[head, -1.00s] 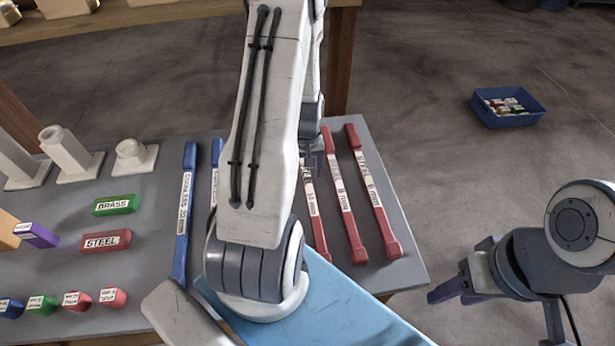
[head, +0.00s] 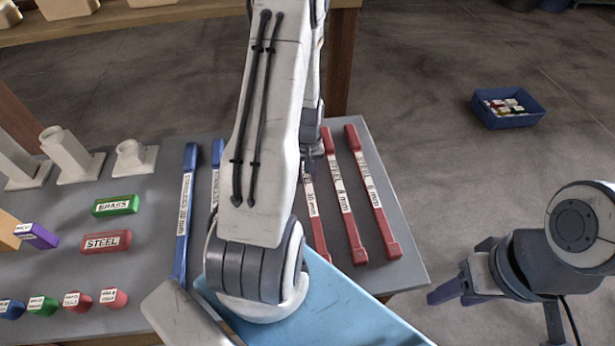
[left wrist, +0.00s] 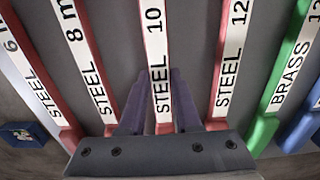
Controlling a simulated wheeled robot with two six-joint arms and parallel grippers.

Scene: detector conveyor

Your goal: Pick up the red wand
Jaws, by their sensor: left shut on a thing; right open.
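Several red wands with white STEEL labels lie side by side on the grey table (head: 400,225). My left gripper (left wrist: 157,85) has its two purple fingers on either side of the red STEEL 10 mm wand (left wrist: 158,45) and is shut on it. In the head view this wand (head: 315,215) is partly hidden by my left arm, and the fingertips there are hard to see. The STEEL 8 mm wand (head: 344,200) and STEEL 6 mm wand (head: 373,195) lie to its right. My right gripper (head: 458,270) is open and empty, off the table's right side.
The STEEL 12 wand (left wrist: 228,65) and green BRASS wand (left wrist: 285,85) are close beside the held one. Blue wands (head: 184,215) lie left of my arm. Labelled blocks (head: 106,242) and pale stands (head: 72,155) fill the table's left. A blue bin (head: 508,118) sits on the floor.

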